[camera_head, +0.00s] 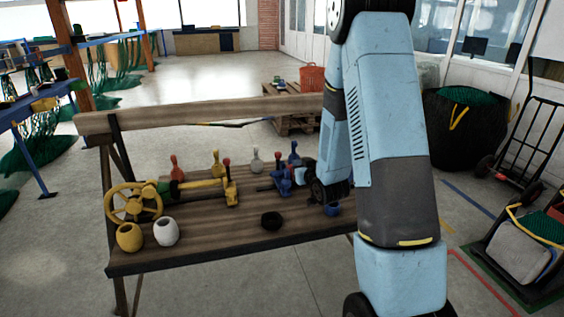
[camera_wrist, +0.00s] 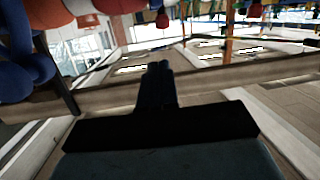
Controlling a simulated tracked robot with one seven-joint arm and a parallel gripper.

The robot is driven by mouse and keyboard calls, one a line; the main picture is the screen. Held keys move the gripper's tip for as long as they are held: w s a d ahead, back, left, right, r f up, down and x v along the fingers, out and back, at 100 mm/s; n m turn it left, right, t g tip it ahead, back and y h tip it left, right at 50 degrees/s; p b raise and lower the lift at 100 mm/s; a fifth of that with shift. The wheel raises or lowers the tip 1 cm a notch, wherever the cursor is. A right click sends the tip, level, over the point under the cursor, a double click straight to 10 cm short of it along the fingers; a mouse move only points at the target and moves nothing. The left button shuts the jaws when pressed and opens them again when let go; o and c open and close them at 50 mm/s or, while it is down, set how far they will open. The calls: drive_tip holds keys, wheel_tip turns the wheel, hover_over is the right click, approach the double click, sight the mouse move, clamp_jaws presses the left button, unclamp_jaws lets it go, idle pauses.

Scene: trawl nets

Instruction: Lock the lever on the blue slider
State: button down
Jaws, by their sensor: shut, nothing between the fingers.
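A blue slider (camera_head: 285,186) sits on the right half of the wooden bench, with a small red knob close above it. My gripper (camera_head: 297,180) is right beside it at its right side; whether they touch cannot be told. In the wrist view, my gripper's dark fingers (camera_wrist: 158,72) are closed together with nothing between them. A blurred blue part (camera_wrist: 25,62) fills the left edge there, with red shapes along the top. The lever's exact angle is too small to read, and my arm hides part of the bench to the right.
A yellow slider (camera_head: 231,192) and a yellow handwheel (camera_head: 133,203) are on the bench's left. Several upright knobbed levers stand behind. A yellow pot (camera_head: 130,237), a white pot (camera_head: 166,232), a black ring (camera_head: 271,220) and a blue cup (camera_head: 332,209) are near the front.

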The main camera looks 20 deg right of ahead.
sight(279, 157)
drive_tip(key=shift+t+y, duration=0.4)
drive_tip(key=shift+t, duration=0.5)
drive_tip(key=f, duration=0.4)
drive_tip(key=shift+s+f, duration=0.25)
drive_tip(key=shift+s, duration=0.1)
drive_tip(key=w, duration=0.4)
drive_tip(key=w+a, duration=0.1)
drive_tip(key=w, duration=0.4)
drive_tip(key=w+a, duration=0.1)
drive_tip(key=w, duration=0.3)
drive_tip(key=shift+w+a+f, duration=0.1)
drive_tip(key=shift+w+f, duration=0.15)
drive_tip(key=shift+w, duration=0.15)
